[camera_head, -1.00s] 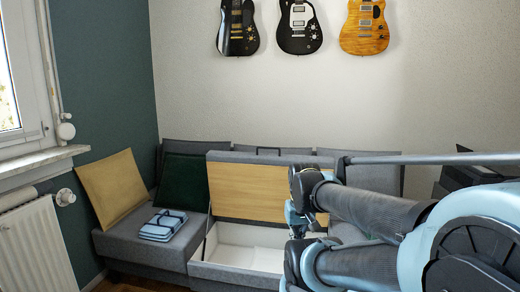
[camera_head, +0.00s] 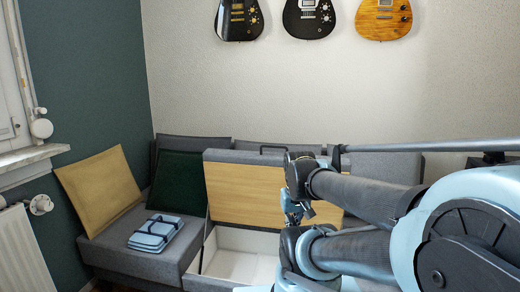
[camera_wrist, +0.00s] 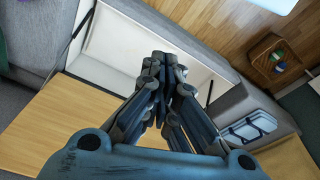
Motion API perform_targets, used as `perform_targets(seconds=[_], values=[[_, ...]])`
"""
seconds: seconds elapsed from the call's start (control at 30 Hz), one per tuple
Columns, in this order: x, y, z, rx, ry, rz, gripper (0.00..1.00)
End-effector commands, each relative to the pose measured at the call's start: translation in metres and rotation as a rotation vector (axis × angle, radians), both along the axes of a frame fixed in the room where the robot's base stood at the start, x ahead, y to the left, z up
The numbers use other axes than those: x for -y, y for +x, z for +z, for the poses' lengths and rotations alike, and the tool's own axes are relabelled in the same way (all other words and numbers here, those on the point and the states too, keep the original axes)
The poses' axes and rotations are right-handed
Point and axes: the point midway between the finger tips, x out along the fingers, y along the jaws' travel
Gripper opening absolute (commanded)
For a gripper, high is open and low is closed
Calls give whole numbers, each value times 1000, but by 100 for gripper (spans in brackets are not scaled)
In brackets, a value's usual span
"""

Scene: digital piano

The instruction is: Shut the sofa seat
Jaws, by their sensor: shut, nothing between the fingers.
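The sofa seat (camera_head: 240,190) stands raised, its pale wooden underside facing me and its grey cushion edge on top. Below it the white storage box (camera_head: 240,255) is open. In the wrist view the wooden underside (camera_wrist: 60,120) is at lower left and the white box interior (camera_wrist: 120,45) is above it. My gripper (camera_head: 293,210) is in front of the right part of the raised seat, above the box. Its fingers are closed together and empty in the wrist view (camera_wrist: 167,65). I cannot tell whether it touches the seat. My arm hides the seat's right side.
A folded blue cloth (camera_head: 156,232) lies on the left sofa section. A yellow cushion (camera_head: 101,190) and a dark green cushion (camera_head: 175,185) lean behind it. A radiator (camera_head: 25,250) stands at the left. A basket (camera_wrist: 272,58) sits on the wooden floor in the wrist view.

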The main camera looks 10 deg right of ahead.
Motion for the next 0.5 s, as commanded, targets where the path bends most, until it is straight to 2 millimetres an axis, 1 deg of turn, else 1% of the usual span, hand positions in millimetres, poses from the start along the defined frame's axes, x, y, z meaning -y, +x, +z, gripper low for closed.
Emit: perform_targets(seconds=[0.1,0.13,0.17,0.27,0.37,0.47,0.5], values=[[0,0,0,0,0,0,0],[0,-5,4,9,0,-1,0],[0,-6,7,12,-1,-1,0],[0,2,17,17,-2,-8,0],[0,22,36,25,-5,-24,0],[1,48,60,38,-11,-45,0],[1,59,70,43,-14,-53,0]])
